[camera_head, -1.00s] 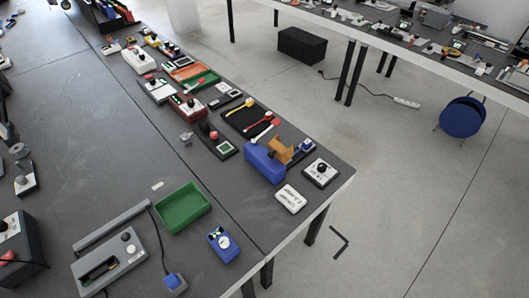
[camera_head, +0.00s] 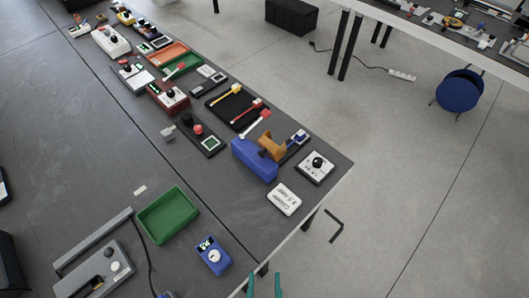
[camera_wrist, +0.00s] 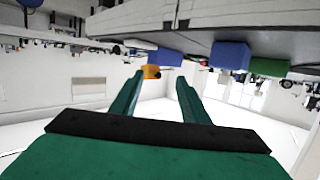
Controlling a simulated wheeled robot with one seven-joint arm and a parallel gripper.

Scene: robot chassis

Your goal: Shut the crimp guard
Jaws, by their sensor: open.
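A blue machine body (camera_head: 255,159) sits near the table's right edge. An orange bracket-like part (camera_head: 271,147), apparently the crimp guard, stands up at its far right end; I cannot tell its exact angle. In the wrist view the blue body (camera_wrist: 165,57) and orange part (camera_wrist: 151,73) appear small and distant beyond my fingers. My gripper (camera_head: 264,285) shows at the bottom edge of the head view as two teal fingers, apart and empty. It is well short of the machine, beyond the table's front edge. Its green fingers also show spread in the wrist view (camera_wrist: 157,98).
A white labelled box (camera_head: 284,198) and a dial box (camera_head: 316,167) stand close to the machine. A black tray (camera_head: 222,107) with coloured-handled tools lies behind it. A green tray (camera_head: 168,214) and a blue meter (camera_head: 213,256) are nearer.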

